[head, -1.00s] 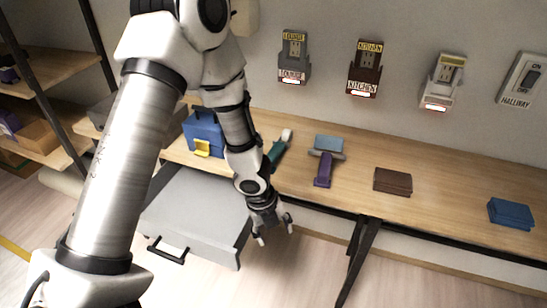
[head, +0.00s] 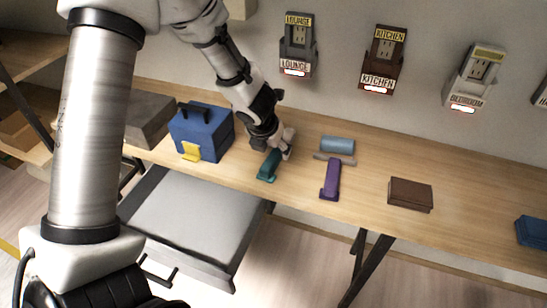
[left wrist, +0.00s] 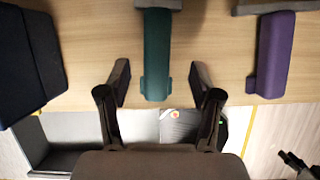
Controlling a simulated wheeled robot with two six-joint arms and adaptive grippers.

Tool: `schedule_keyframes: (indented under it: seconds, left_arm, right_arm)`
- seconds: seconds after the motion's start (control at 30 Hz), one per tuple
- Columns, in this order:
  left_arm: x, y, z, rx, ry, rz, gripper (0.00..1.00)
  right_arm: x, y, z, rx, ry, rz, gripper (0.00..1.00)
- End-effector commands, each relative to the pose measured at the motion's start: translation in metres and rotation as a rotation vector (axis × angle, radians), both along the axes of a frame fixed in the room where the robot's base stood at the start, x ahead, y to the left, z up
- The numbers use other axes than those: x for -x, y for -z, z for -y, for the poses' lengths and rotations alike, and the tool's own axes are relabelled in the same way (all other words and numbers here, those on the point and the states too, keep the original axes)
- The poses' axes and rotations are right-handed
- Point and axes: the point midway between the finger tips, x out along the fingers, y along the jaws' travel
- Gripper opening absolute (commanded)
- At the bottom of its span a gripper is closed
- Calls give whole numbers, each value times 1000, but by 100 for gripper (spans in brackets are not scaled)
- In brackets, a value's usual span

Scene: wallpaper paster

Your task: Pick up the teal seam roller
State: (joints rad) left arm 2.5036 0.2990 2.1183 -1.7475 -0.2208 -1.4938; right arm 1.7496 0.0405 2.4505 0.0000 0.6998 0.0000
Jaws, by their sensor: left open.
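The teal seam roller (head: 269,165) lies on the wooden bench between the blue toolbox and the purple roller. Its handle points toward the front edge, and its far end is hidden behind my left gripper in the head view. My left gripper (head: 283,150) is low over the bench at the roller. In the left wrist view, the fingers of my left gripper (left wrist: 160,88) are open, one on each side of the teal handle (left wrist: 157,60), with gaps visible on both sides. A dark pronged part at that view's lower right edge may be my right gripper; its state is unclear.
A blue toolbox (head: 206,137) with a yellow latch stands left of the teal roller. A purple-handled roller (head: 330,180) lies close on its right. A brown block (head: 410,194) is farther right. A grey drawer (head: 190,225) is open below the bench. Labelled outlets hang on the wall.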

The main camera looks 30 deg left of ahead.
Motion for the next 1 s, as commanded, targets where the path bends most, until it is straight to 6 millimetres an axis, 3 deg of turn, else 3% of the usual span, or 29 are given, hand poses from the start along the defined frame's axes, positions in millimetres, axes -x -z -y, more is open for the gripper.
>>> schedule_keyframes:
  seconds: [0.3,1.0]
  left_arm:
    - [-21,48,-6,0,0,-1,65]
    - [-22,53,-7,1,-1,0,65]
  right_arm:
    - [0,19,0,0,-1,1,40]
    - [-1,24,0,0,-1,1,40]
